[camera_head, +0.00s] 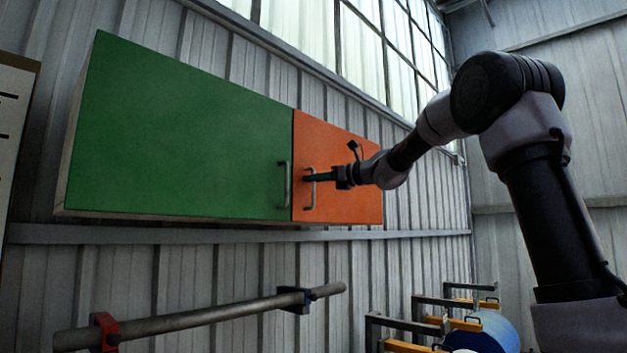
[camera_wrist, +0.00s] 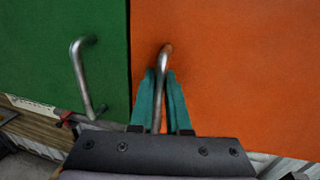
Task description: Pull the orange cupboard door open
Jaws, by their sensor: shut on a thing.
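The wall cupboard has a wide green door on the left and a narrower orange door (camera_head: 340,146) on the right. The orange door also fills the right of the wrist view (camera_wrist: 235,75). It looks flush with the green door. Its metal bar handle (camera_head: 312,196) is upright near its left edge and shows in the wrist view (camera_wrist: 165,58). My gripper (camera_head: 308,178) reaches it from the right. In the wrist view its teal fingers (camera_wrist: 163,78) are shut on the handle, one on each side. The lower part of the handle is partly hidden by the gripper.
The green door (camera_head: 190,130) has its own handle (camera_head: 284,185) just left of the orange one. A grey pipe (camera_head: 210,317) on red and blue brackets runs below the cupboard. A blue roll (camera_head: 490,335) and yellow-and-grey racks stand low at the right.

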